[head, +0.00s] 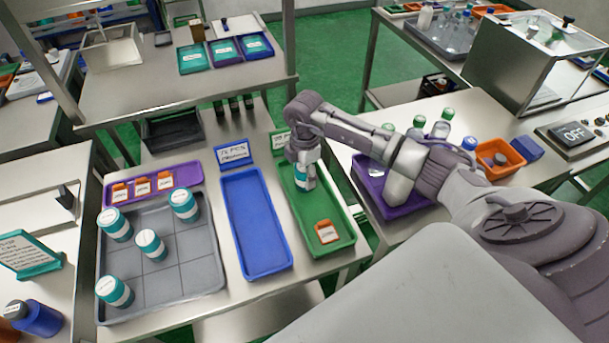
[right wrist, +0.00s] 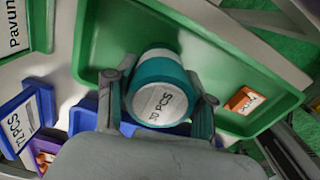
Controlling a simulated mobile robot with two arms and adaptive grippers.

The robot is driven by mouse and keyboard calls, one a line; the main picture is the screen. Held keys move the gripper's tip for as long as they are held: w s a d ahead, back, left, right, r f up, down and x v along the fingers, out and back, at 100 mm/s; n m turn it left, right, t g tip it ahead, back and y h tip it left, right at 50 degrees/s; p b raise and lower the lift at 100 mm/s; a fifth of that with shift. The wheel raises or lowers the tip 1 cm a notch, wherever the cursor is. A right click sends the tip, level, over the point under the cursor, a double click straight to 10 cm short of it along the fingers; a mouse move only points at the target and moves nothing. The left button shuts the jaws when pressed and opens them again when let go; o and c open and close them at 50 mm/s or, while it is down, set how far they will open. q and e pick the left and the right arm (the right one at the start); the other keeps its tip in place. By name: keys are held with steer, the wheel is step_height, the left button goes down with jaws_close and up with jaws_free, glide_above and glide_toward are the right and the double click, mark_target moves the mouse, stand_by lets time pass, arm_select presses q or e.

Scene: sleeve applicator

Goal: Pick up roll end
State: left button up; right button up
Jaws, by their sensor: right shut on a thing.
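My right gripper (head: 303,166) reaches down over the far half of the green tray (head: 337,240). It is shut on a teal and white roll (head: 301,180), one finger on each side. In the right wrist view the held roll (right wrist: 158,95) shows its round end marked "30 PCS", and green tray floor lies around it. I cannot tell whether the roll touches the tray floor. My left gripper is out of view.
An orange and white packet (head: 327,231) lies in the green tray's near half. The blue tray (head: 256,225) beside it is empty. A purple tray (head: 190,174) holds several orange packets. Signs (head: 233,152) stand behind the trays. An orange bin (head: 500,155) is on the right table.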

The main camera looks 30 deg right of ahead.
steer(key=shift+c, duration=0.5)
steer(key=shift+r, duration=0.15)
steer(key=shift+r, duration=0.2)
step_height(320, 180, up, 4)
steer(key=shift+s+d+f+b, duration=0.1)
steer(key=shift+f+b, duration=0.1)
steer(key=shift+b, duration=0.7)
steer(key=s+d+r+b, duration=0.2)
steer(key=s+r, duration=0.4)
steer(key=s, duration=0.4)
steer(key=shift+s+d+r+b, duration=0.35)
steer(key=shift+s+d+r, duration=0.05)
steer(key=shift+d, duration=0.5)
